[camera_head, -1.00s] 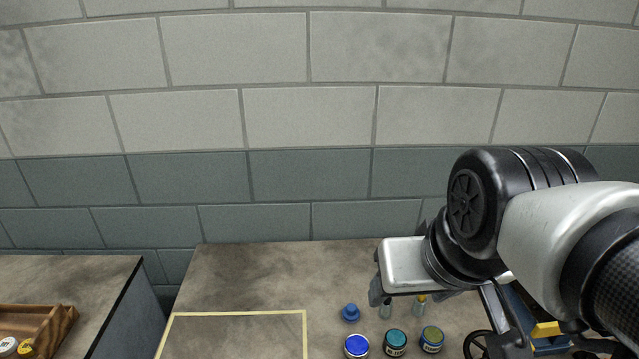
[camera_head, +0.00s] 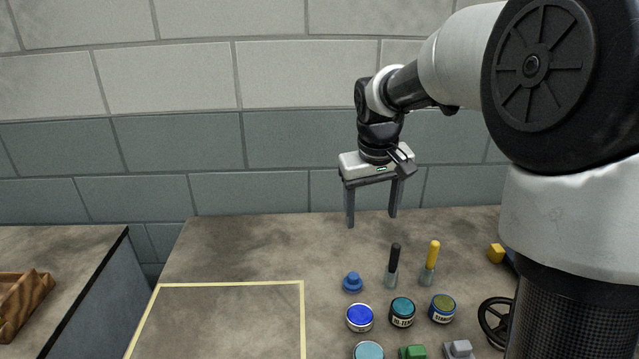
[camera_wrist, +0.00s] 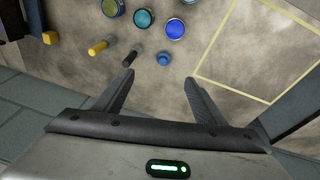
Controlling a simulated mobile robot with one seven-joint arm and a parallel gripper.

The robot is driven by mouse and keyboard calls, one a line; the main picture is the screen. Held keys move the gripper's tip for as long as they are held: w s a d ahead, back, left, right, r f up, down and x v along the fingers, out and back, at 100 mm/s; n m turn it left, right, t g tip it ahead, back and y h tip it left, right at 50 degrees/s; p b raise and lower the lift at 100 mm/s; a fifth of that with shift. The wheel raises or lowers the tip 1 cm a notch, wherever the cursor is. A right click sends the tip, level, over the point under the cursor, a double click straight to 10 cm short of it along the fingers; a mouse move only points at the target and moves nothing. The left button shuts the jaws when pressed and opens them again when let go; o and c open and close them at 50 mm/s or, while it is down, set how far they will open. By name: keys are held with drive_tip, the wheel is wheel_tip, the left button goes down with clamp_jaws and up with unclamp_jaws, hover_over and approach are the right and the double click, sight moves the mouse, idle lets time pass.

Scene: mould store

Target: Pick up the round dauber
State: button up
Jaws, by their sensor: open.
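A small blue knobbed piece (camera_head: 352,283), which looks like the round dauber, stands on the bench top right of the taped outline. It also shows in the wrist view (camera_wrist: 164,59), just beyond the gap between the fingertips. My gripper (camera_head: 371,221) is open and empty, fingers pointing down, above the back part of the bench and behind the blue piece. In the wrist view my gripper (camera_wrist: 159,77) has its two fingers wide apart with only bench between them.
A black-handled tool (camera_head: 393,265) and a yellow-handled tool (camera_head: 431,262) stand right of the blue piece. Blue (camera_head: 360,318), teal (camera_head: 402,311) and olive-lidded (camera_head: 442,308) jars stand in front. A black handwheel (camera_head: 494,322) is at right. The taped area (camera_head: 303,315) is clear.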

drive_tip(key=w+f+y+b, duration=0.1)
drive_tip(key=w+f+b, duration=0.1)
drive_tip(key=w+f, duration=0.35)
drive_tip(key=w+f+b, duration=0.2)
drive_tip(key=w+f, duration=0.1)
drive_tip(key=f, duration=0.5)
drive_tip(key=b, duration=0.2)
hover_over(354, 276)
drive_tip(key=shift+g, duration=0.4)
drive_tip(key=f, duration=0.7)
drive_tip(key=s+d+f, duration=0.1)
drive_tip(key=f, duration=0.2)
drive_tip(key=shift+f, duration=0.4)
drive_tip(key=shift+w+a+f+b, duration=0.2)
drive_tip(key=shift+f+b, duration=0.2)
drive_tip(key=shift+f, duration=0.65)
drive_tip(key=shift+w+a+f+b, duration=0.15)
drive_tip(key=shift+f+b, duration=0.2)
drive_tip(key=shift+f, duration=0.65)
drive_tip(key=shift+w+a+f+b, duration=0.2)
drive_tip(key=shift+f+b, duration=0.2)
drive_tip(key=shift+f, duration=0.65)
drive_tip(key=c, duration=1.1)
wheel_tip(354, 276, up, 10)
drive_tip(key=p, duration=0.2)
drive_tip(key=shift+p, duration=0.35)
drive_tip(key=shift+c, duration=0.2)
drive_tip(key=o, duration=0.5)
drive_tip(key=c, duration=0.4)
